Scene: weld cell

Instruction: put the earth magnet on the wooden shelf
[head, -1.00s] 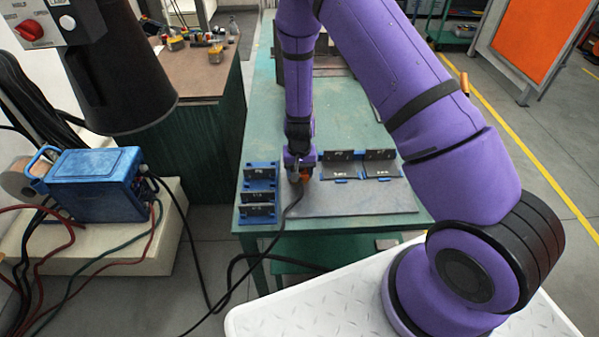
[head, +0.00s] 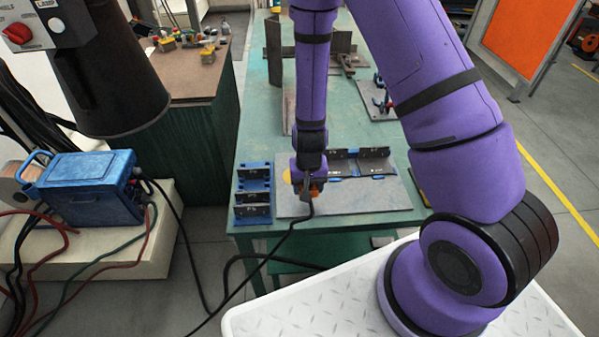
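My gripper (head: 310,186) hangs at the near end of the green table, just above a grey-brown board. The fingers are small and partly hidden. A yellow round spot shows at the left of the gripper. I cannot pick out the wooden shelf for certain; a brown-topped green cabinet (head: 193,84) stands at the back left, with small yellow and red items on it.
Blue holders with dark plates (head: 253,196) stand left of the gripper, and more (head: 360,160) behind it. Steel plates stand farther back on the green table (head: 262,120). A blue welding unit (head: 88,185) is at left; the cable trails across the floor.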

